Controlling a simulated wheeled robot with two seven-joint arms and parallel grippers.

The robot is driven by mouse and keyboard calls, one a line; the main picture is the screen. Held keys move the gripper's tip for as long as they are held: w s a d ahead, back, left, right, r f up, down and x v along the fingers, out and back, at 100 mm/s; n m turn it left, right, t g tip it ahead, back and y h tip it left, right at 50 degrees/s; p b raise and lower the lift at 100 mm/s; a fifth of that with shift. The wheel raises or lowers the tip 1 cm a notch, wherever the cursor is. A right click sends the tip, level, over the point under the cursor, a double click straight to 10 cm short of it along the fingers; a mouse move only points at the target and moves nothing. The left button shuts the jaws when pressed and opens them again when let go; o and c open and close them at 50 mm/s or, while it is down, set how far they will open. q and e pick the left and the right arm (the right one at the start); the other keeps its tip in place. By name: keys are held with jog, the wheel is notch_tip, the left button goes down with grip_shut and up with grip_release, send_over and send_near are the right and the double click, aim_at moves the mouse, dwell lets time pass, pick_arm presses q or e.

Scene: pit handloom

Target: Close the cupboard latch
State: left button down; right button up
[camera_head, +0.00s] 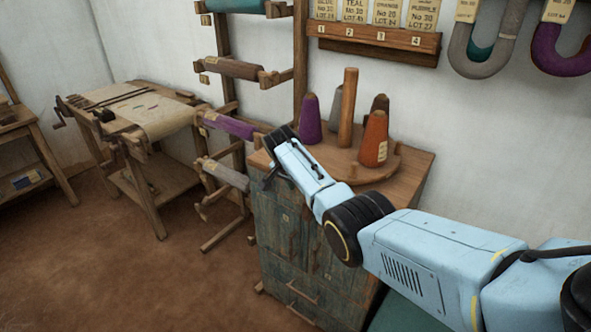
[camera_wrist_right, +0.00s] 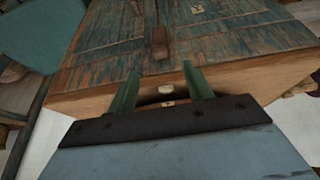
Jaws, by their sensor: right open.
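The cupboard (camera_head: 284,232) has a worn blue-green planked front and a brown wooden top. Its front also fills the upper part of the right wrist view (camera_wrist_right: 230,45). A narrow upright wooden bar (camera_wrist_right: 158,42) lies against the planks there; I cannot tell for sure if it is the latch. My right gripper (camera_wrist_right: 162,82) is open and empty, its green fingers at the cupboard's wooden edge. A small pale knob (camera_wrist_right: 166,89) and a brass piece show between the fingers. In the head view the gripper is at the cupboard's upper front, its fingers hard to make out. My left gripper is out of view.
Yarn cones, including an orange one (camera_head: 372,140) and a purple one (camera_head: 311,120), stand around a wooden post on the cupboard top. A wooden rack (camera_head: 233,120) with rolls stands at the left, beside a work table (camera_head: 140,150). The floor in front is clear.

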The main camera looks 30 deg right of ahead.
jog(key=shift+p+v, duration=0.4)
jog(key=shift+v, duration=2)
jog(key=s+a+f+n+y, duration=0.1)
jog(key=s+a+f+n, duration=0.15)
jog(key=s+f, duration=0.6)
jog(key=s+a+f+n, duration=0.1)
jog(key=s+f+n, duration=0.25)
jog(key=f, duration=1.05)
jog(key=s+a+f+n+y, duration=0.1)
jog(key=s+f+n, duration=0.2)
jog(key=s+f, duration=0.6)
jog(key=s+a+f+n, duration=0.2)
jog(key=s+f, duration=0.3)
jog(key=s, duration=0.7)
jog(key=s+a+f+n+y, duration=0.1)
jog(key=s+f, duration=0.5)
jog(key=s, duration=0.6)
jog(key=s+a+f+n+y, duration=0.1)
jog(key=s+a+f+n, duration=0.2)
jog(key=s, duration=0.9)
notch_tip(320, 180, down, 3)
jog(key=shift+s+a+r+n+g, duration=0.2)
jog(key=shift+s+a+n+g, duration=0.1)
jog(key=shift+s+a+n, duration=0.1)
